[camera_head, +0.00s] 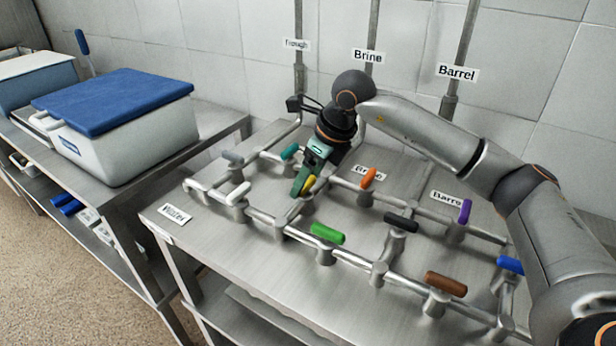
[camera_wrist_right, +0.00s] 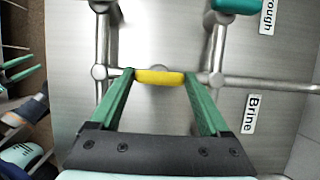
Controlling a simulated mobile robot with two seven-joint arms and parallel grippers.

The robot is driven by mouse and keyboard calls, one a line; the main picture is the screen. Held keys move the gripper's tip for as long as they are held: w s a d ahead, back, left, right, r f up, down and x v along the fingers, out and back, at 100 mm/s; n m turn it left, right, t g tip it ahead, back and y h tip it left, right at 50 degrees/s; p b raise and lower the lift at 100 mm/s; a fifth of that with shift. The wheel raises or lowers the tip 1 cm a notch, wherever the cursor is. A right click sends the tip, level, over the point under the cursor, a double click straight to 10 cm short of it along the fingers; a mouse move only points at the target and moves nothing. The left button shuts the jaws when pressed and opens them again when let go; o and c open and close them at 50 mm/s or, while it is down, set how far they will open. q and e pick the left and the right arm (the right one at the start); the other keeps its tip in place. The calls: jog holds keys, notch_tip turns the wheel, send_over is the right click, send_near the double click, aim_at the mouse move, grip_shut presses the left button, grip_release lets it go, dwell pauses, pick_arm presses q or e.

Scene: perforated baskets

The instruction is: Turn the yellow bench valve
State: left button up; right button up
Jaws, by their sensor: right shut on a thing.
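The yellow bench valve (camera_head: 310,183) has a short bar handle on the pipework of the steel bench, behind the green valve. My right gripper (camera_head: 303,185) reaches down to it from above and partly hides it. In the right wrist view the yellow handle (camera_wrist_right: 158,78) lies crosswise between the two green fingers, one at each end. The right gripper (camera_wrist_right: 160,82) is shut on the handle. The valve body under the handle is mostly hidden. My left gripper is not in view.
Near the yellow handle are a green handle (camera_head: 327,233), a teal handle (camera_head: 290,152), an orange handle (camera_head: 369,178), a white handle (camera_head: 238,193) and a black handle (camera_head: 401,222). Pipes rise along the tiled wall behind. A blue-lidded cooler (camera_head: 130,135) stands on the left bench.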

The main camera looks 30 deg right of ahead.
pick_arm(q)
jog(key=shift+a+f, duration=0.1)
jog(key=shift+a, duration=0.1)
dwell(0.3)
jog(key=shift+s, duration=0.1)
pick_arm(e)
jog(key=o, duration=1.2)
jog(key=shift+r, duration=0.1)
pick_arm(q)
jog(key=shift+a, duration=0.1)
pick_arm(e)
jog(key=v, duration=1.2)
jog(key=shift+d+r, duration=0.15)
jog(key=shift+r, duration=0.05)
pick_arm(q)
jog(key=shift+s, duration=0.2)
pick_arm(e)
jog(key=shift+f, duration=0.1)
